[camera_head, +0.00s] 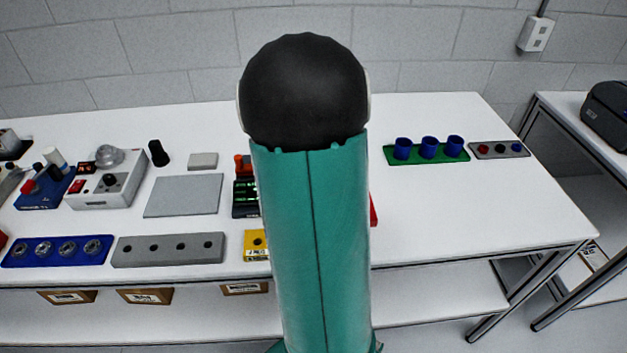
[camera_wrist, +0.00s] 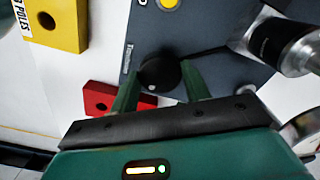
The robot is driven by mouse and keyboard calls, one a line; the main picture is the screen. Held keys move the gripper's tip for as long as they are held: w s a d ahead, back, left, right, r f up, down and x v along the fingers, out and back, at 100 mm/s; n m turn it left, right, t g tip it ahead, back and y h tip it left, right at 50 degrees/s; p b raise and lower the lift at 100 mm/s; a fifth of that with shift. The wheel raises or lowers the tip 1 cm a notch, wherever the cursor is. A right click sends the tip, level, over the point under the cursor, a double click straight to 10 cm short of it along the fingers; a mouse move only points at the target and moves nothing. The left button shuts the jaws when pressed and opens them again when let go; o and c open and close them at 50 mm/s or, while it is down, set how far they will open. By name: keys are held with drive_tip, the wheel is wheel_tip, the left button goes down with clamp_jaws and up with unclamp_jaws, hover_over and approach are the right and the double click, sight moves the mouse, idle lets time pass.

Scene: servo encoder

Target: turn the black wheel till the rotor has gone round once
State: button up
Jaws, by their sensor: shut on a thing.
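In the wrist view my gripper (camera_wrist: 161,71) has its two green fingers on either side of the black wheel (camera_wrist: 158,75) and is shut on it. The wheel is round and dark, with a small pale mark near its lower edge. It sits on a dark grey panel (camera_wrist: 205,20). A silver and black cylinder (camera_wrist: 284,45) stands on the panel at the right; I cannot tell whether it holds the rotor. In the head view my arm hides the wheel and my gripper.
A yellow block (camera_wrist: 60,24) and a red block (camera_wrist: 100,97), each with a hole, lie left of the panel. On the white table (camera_head: 450,210) are a grey plate (camera_head: 183,196), a grey bar (camera_head: 168,249) and a green rack with blue cups (camera_head: 428,150).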

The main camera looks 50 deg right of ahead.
drive_tip(key=o, duration=1)
wheel_tip(320, 180, up, 14)
drive_tip(key=shift+f, duration=0.1)
drive_tip(key=w+a+r+n+t, duration=0.1)
drive_tip(key=w+a+r+n, duration=0.1)
drive_tip(key=a+n, duration=0.5)
drive_tip(key=w+a+r+n+t, duration=0.1)
drive_tip(key=a+n+t, duration=0.1)
drive_tip(key=a, duration=0.9)
drive_tip(key=s+a+n+t, duration=0.1)
drive_tip(key=s+a+n, duration=0.1)
drive_tip(key=a+n, duration=0.2)
drive_tip(key=s+a+n, duration=0.2)
drive_tip(key=a+n, duration=0.2)
drive_tip(key=a, duration=0.4)
drive_tip(key=s+a+n+t, duration=0.1)
drive_tip(key=s+a+n, duration=0.1)
drive_tip(key=a+n, duration=0.2)
drive_tip(key=shift+a+f+t, duration=0.15)
drive_tip(key=shift+a+f, duration=0.05)
drive_tip(key=shift+a, duration=0.25)
drive_tip(key=shift+a+f+t, duration=0.15)
drive_tip(key=shift+a+f, duration=0.05)
drive_tip(key=shift+a, duration=0.25)
